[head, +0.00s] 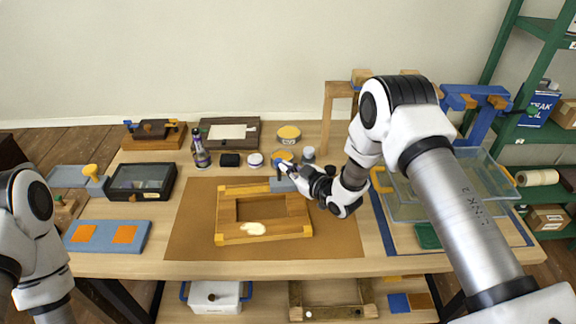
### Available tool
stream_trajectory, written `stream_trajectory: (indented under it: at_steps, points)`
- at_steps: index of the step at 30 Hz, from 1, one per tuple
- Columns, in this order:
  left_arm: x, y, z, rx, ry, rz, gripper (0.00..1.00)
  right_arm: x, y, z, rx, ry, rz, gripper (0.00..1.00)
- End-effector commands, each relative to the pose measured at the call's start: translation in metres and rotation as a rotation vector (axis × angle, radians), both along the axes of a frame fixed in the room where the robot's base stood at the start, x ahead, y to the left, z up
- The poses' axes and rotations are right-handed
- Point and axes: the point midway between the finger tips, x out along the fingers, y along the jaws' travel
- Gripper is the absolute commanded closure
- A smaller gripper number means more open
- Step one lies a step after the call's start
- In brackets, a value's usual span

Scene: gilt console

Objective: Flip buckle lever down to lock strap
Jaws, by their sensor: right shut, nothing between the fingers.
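A wooden frame (229,213) with gilt edging lies flat on a brown mat (192,220) in the middle of the table. A small grey block (282,186), possibly the buckle, is at the frame's far right corner. My right gripper (284,169) is shut and empty, with its fingertips just above or against this block. I cannot tell whether they touch. The lever and strap are too small and too covered by the gripper to make out, so the lever's position is unclear. My left arm shows at the left edge, but its gripper is out of view.
A dark bottle (201,150) and several small jars stand behind the mat. A black glass-topped case (141,181) and a blue pad (107,237) with orange squares are at left. A clear bin (431,209) is at right, under my right arm. The mat's left part is clear.

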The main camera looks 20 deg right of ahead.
Motion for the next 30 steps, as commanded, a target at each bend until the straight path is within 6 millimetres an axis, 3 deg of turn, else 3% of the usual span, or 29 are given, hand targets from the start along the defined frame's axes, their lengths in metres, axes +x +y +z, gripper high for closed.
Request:
stream_trajectory:
  at_steps: [30]
  points:
    - [-0.0001,0.0000,-0.0013,0.000,0.000,0.000,1.00,0.0011,0.0079,0.0020,-0.106,0.019,0.000,1.00]
